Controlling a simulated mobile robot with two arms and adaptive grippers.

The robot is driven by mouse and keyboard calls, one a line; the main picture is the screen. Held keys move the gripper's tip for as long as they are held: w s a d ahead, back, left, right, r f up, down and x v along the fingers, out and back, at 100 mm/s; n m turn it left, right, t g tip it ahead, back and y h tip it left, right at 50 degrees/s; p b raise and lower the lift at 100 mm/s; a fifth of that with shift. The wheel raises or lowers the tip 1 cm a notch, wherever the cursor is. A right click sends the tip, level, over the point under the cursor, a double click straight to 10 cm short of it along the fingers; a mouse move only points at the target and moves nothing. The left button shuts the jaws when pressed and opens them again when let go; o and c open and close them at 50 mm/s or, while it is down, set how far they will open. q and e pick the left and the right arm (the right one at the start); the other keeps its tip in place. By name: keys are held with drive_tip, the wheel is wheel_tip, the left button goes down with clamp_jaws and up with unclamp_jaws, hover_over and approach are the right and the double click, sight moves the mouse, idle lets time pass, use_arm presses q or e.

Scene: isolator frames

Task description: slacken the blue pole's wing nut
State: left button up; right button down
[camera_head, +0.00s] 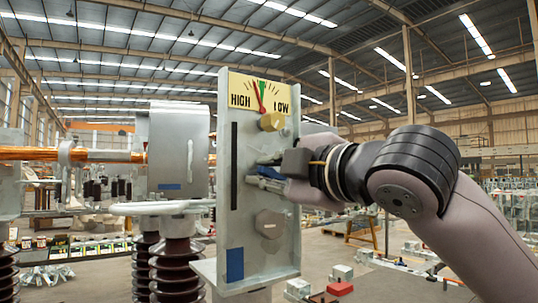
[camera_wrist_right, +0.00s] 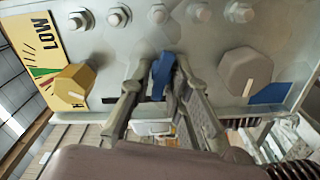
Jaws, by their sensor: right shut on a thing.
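A grey upright panel (camera_head: 238,215) stands in the middle of the head view, with a blue patch (camera_head: 235,264) at its lower left. My right gripper (camera_head: 262,176) reaches in from the right to the panel's face. In the right wrist view my right gripper (camera_wrist_right: 160,85) has its two fingers on either side of a small blue part (camera_wrist_right: 162,72), which looks like the wing nut. It is shut on this part, which the fingers partly hide. Its seat on the panel is hard to make out. My left gripper is not in view.
Above the gripper are a HIGH/LOW dial (camera_head: 240,86) and a yellow knob (camera_head: 271,121); below it is a grey hexagonal knob (camera_head: 269,224). Left of the panel are a metal box (camera_head: 178,150), a copper-coloured bar (camera_head: 110,155) and brown ribbed insulators (camera_head: 178,270).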

drive_tip(key=n+p, duration=0.3)
drive_tip(key=shift+n, duration=0.4)
drive_tip(key=n+p, duration=0.4)
drive_tip(key=shift+f, duration=0.1)
drive_tip(key=n+p, duration=0.4)
drive_tip(key=n, duration=0.1)
drive_tip(key=shift+f+n, duration=0.2)
drive_tip(key=shift+n, duration=0.1)
drive_tip(key=shift+w+d+f+n+p, duration=0.1)
drive_tip(key=shift+f+n+p, duration=0.1)
drive_tip(key=shift+n+p, duration=0.85)
drive_tip(key=shift+f+n, duration=0.1)
drive_tip(key=shift+n, duration=0.25)
drive_tip(key=c, duration=1.6)
unclamp_jaws()
drive_tip(key=shift+d, duration=0.1)
drive_tip(key=v, duration=1.2)
